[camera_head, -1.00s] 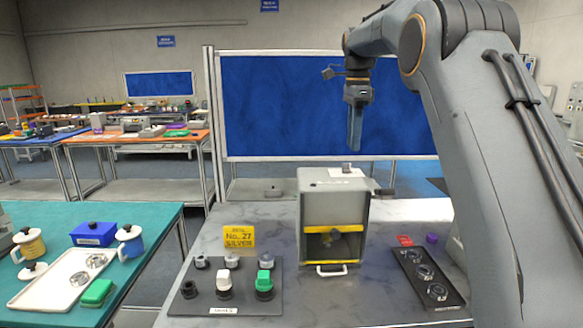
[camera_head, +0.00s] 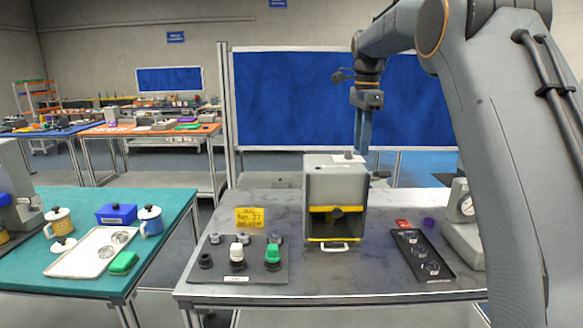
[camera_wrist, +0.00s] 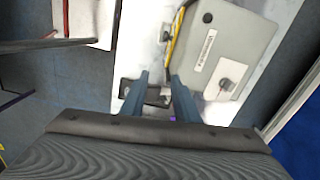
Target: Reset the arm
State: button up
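My arm reaches in from the right of the head view, with the wrist bent so my gripper (camera_head: 363,145) points down. It hangs above and behind the grey box (camera_head: 336,180) on the marble-topped table, apart from it. In the wrist view my gripper (camera_wrist: 164,85) shows two blue-grey fingers with a clear gap between them and nothing held. The grey box (camera_wrist: 222,45), with a label and a knob on top, lies to the right of the fingers there. A dark tray (camera_wrist: 155,95) shows between and behind the fingers.
A black board (camera_head: 215,268) with several switch-like pieces, a yellow sign (camera_head: 249,217) and a black tray (camera_head: 437,268) of round parts share the table. A gauge device (camera_head: 462,235) stands at right. A teal table (camera_head: 175,200) is at left, a blue panel (camera_head: 290,100) behind.

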jog(key=s+f+n+b, duration=0.2)
jog(key=s+f+n, duration=0.6)
jog(key=s+f, duration=0.7)
jog(key=s+f+n+t+b, duration=0.1)
jog(key=s+f+n+b, duration=0.2)
jog(key=s+f+n, duration=0.5)
jog(key=s+f, duration=0.6)
jog(key=s, duration=0.5)
jog(key=shift+s+a+f+n, duration=0.15)
jog(key=shift+s+f+n, duration=0.1)
jog(key=shift+f+n, duration=0.15)
